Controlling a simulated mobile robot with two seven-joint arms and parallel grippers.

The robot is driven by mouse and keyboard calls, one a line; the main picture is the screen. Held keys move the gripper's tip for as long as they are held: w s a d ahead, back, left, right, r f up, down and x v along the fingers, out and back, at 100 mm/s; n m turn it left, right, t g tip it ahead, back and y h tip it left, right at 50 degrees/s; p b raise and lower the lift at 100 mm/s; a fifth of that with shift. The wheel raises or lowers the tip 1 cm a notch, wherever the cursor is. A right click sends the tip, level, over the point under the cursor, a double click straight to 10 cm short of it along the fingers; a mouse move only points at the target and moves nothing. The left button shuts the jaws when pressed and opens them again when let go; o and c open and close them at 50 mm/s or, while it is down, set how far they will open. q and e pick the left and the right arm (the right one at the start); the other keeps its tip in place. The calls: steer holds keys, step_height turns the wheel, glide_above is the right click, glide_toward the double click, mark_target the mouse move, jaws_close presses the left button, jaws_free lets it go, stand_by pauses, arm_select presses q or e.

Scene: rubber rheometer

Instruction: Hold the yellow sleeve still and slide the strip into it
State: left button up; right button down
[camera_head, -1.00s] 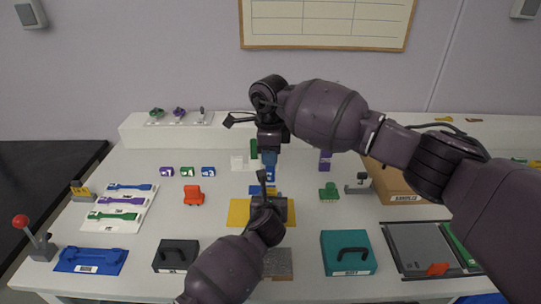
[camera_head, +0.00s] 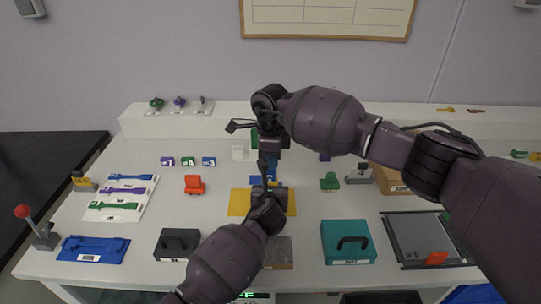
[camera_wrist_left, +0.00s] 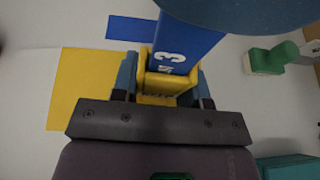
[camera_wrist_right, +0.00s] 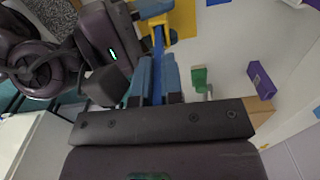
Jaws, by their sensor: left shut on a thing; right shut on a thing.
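My left gripper (camera_wrist_left: 163,84) is shut on the yellow sleeve (camera_wrist_left: 168,80), with one finger on each side of it. A blue strip (camera_wrist_left: 185,42) marked with a white 3 stands over the sleeve, its lower end at the sleeve's mouth. I cannot tell how far inside it is. My right gripper (camera_wrist_right: 159,80) is shut on the strip, which also shows in the right wrist view (camera_wrist_right: 158,45). In the head view my right gripper (camera_head: 269,155) is just above my left gripper (camera_head: 268,188), and the arms largely hide the sleeve and strip.
A yellow mat (camera_head: 238,203) lies under the grippers. A red-orange piece (camera_head: 194,185), a green piece (camera_head: 329,182), a black case (camera_head: 178,243) and a teal case (camera_head: 347,243) stand around them. A cardboard box (camera_head: 388,178) is near my right arm.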

steer(key=shift+f, duration=0.5)
stand_by(0.3)
steer(key=c, duration=1.2)
jaws_free()
steer(key=shift+o, duration=0.2)
steer(key=shift+s, duration=0.1)
arm_select(q)
steer(key=shift+a, duration=0.1)
arm_select(e)
steer(key=shift+a, duration=0.1)
steer(key=shift+r, duration=0.1)
arm_select(q)
steer(key=shift+f, duration=0.1)
arm_select(e)
step_height(320, 180, up, 12)
steer(key=shift+f, duration=0.1)
